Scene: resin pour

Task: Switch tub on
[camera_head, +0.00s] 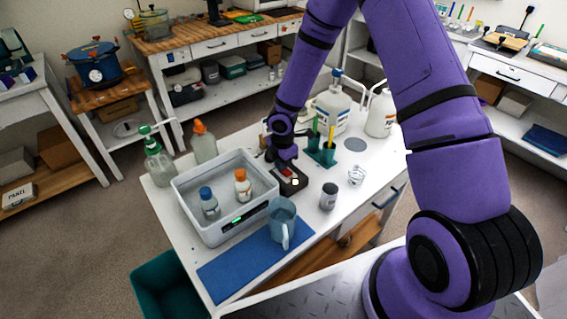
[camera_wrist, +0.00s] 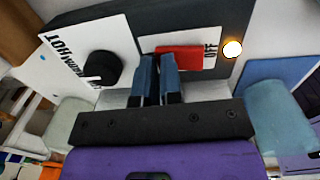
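The tub (camera_head: 182,209) is a pale grey open bath on the white table, with a green-lit display on its front. A blue-capped bottle (camera_head: 209,203) and an orange-capped bottle (camera_head: 242,186) stand in it. To its right is a dark control box (camera_head: 303,186). In the wrist view the box has a red rocker switch (camera_wrist: 185,59) beside the word OFF, a glowing lamp (camera_wrist: 232,49), and a black knob (camera_wrist: 102,68) by WARM and HOT. My gripper (camera_wrist: 158,62) has its fingers close together, nothing held, tips at the switch's near left edge. Contact is unclear.
Two bottles (camera_head: 204,143) stand behind the tub.

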